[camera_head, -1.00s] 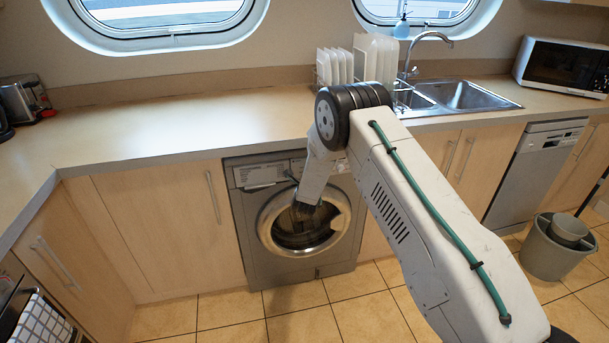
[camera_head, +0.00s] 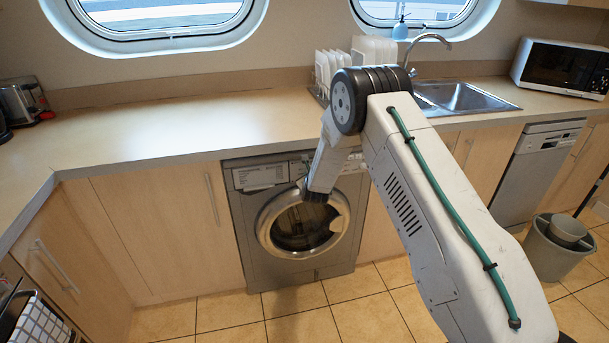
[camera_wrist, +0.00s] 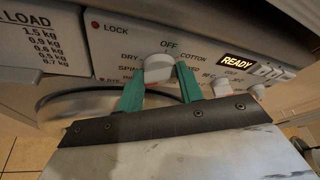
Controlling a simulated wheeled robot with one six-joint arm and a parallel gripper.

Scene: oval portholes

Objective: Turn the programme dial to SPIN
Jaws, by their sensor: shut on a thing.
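The programme dial (camera_wrist: 158,68) is a white round knob on the washing machine's panel, in the wrist view. Its printed labels include OFF above it, COTTON to the right, DRY to the left and SPIN at lower left. I cannot make out which label its mark points at. My gripper (camera_wrist: 161,76) has one green finger on each side of the dial and is shut on it. The grey washing machine (camera_head: 258,245) stands under the counter in the head view, its round door shut. There my arm hides the dial.
A display (camera_wrist: 238,61) reads READY, with buttons to its right. A red light marked LOCK (camera_wrist: 95,25) is at upper left. The counter (camera_head: 190,125) runs above the machine. A grey bucket (camera_head: 555,250) stands on the floor at right.

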